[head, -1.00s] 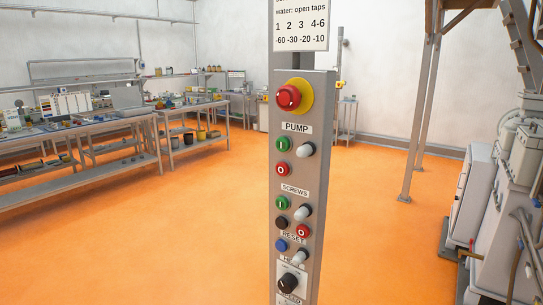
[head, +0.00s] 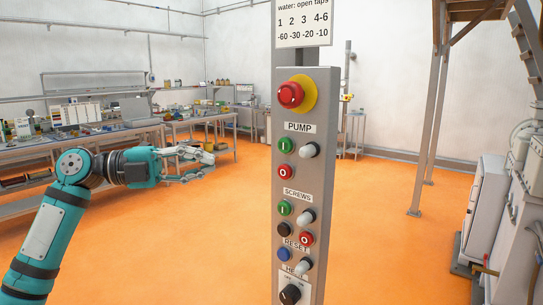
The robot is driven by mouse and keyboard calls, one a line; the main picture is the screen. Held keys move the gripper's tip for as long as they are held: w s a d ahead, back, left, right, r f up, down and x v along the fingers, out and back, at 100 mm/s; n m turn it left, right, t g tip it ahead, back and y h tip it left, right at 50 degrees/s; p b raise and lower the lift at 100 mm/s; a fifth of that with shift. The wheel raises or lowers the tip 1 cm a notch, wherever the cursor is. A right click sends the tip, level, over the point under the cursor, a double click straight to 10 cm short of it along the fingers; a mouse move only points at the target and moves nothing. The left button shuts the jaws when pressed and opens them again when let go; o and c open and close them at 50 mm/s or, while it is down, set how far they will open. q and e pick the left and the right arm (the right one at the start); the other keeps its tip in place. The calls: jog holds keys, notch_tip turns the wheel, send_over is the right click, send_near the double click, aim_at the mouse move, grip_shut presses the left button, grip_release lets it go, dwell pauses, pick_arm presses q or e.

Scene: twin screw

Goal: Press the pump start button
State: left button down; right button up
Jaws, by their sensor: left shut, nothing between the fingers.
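The grey control panel (head: 310,105) stands upright on a post in the middle of the head view. Under its PUMP label (head: 299,127) are the green start button (head: 285,145), a pale lamp or knob (head: 309,149) beside it, and a red stop button (head: 285,172) below. My left gripper (head: 212,165) is to the left of the panel, shut and empty, with its fingers pointing right toward the panel. A clear gap lies between the fingers and the green pump button in the picture. My right gripper is not in view.
A large red emergency button (head: 291,95) sits above the PUMP label. A second green button (head: 285,208) sits under the SCREWS label (head: 298,195). A cluttered workbench (head: 140,130) stands behind my left arm. Machinery (head: 488,210) stands at the right. The orange floor (head: 380,220) is open.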

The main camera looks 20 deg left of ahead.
aim_at(285, 146)
pick_arm(q)
jog(key=shift+s+d+r+m+g+h, duration=0.15)
jog(key=shift+s+r+m+g, duration=0.05)
jog(key=shift+s+r+m, duration=0.3)
jog(key=shift+s+d+r+m+g+h, duration=0.2)
jog(key=shift+s+r+m, duration=0.15)
jog(key=shift+s, duration=0.25)
jog(key=shift+w, duration=0.1)
jog(key=w+a+p+x, duration=0.1)
jog(key=w+p+x, duration=0.1)
jog(key=p+x, duration=0.6)
jog(key=x, duration=0.5)
jog(key=shift+w+a, duration=0.2)
jog(key=shift+w, duration=0.1)
jog(key=shift+f, duration=0.15)
